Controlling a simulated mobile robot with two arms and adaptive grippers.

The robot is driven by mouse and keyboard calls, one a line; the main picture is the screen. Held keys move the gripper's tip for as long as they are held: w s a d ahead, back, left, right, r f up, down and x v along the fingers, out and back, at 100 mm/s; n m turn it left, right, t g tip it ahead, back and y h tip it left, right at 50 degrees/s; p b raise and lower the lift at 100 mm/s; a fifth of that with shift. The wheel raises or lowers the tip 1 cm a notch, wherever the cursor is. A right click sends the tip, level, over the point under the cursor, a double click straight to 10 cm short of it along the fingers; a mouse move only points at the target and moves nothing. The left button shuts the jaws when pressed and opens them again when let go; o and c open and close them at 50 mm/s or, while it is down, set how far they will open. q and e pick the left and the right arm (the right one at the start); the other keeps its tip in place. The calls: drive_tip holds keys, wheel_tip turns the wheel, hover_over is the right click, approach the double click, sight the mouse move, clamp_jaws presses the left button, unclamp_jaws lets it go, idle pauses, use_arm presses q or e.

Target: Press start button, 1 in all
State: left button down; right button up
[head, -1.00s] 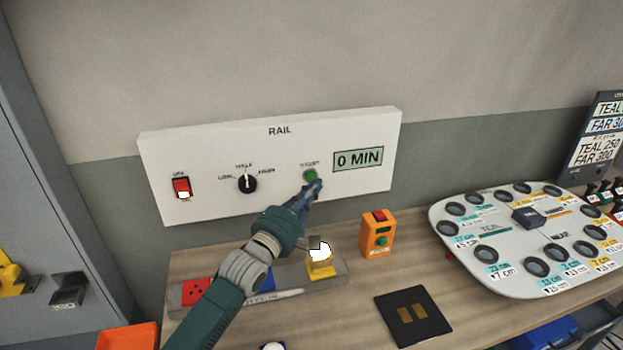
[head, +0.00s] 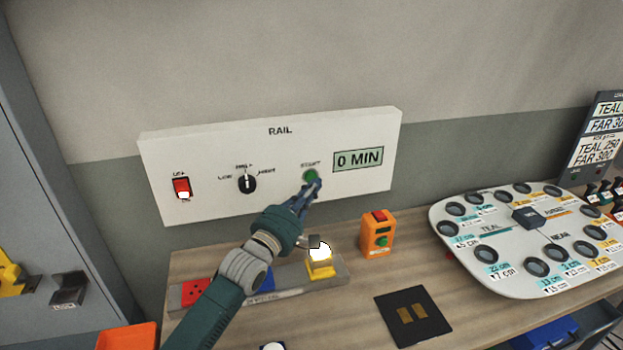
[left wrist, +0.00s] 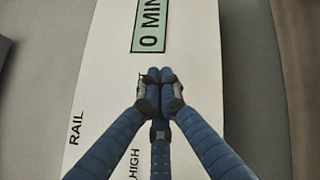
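The green start button (head: 310,176) sits on the white RAIL panel (head: 215,140) on the wall, left of the display (head: 357,159), which reads 0 MIN. My left gripper (head: 314,183) has its fingertips at the button's lower right edge in the head view. Whether they touch it I cannot tell. In the left wrist view the blue fingers (left wrist: 160,77) are closed together with nothing between them, and they hide the button. The 0 MIN display (left wrist: 151,25) shows just beyond them. My right gripper is not in view.
A red switch (head: 181,188) and a black knob (head: 247,183) are on the panel's left. A white oval board (head: 500,235) lies at right.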

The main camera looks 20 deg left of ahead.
use_arm(q)
drive_tip(key=shift+w+a, duration=0.15)
drive_tip(key=shift+w, duration=0.05)
drive_tip(key=shift+w+a, duration=0.2)
drive_tip(key=shift+w, duration=0.1)
idle(0.8)
drive_tip(key=shift+s+d, duration=0.1)
drive_tip(key=shift+s+d+p, duration=0.35)
drive_tip(key=shift+s+p, duration=0.2)
drive_tip(key=shift+s, duration=0.05)
drive_tip(key=s+d+p, duration=0.1)
drive_tip(key=s, duration=0.1)
drive_tip(key=s+d+p, duration=0.1)
drive_tip(key=s+p, duration=0.1)
drive_tip(key=shift+d, duration=0.4)
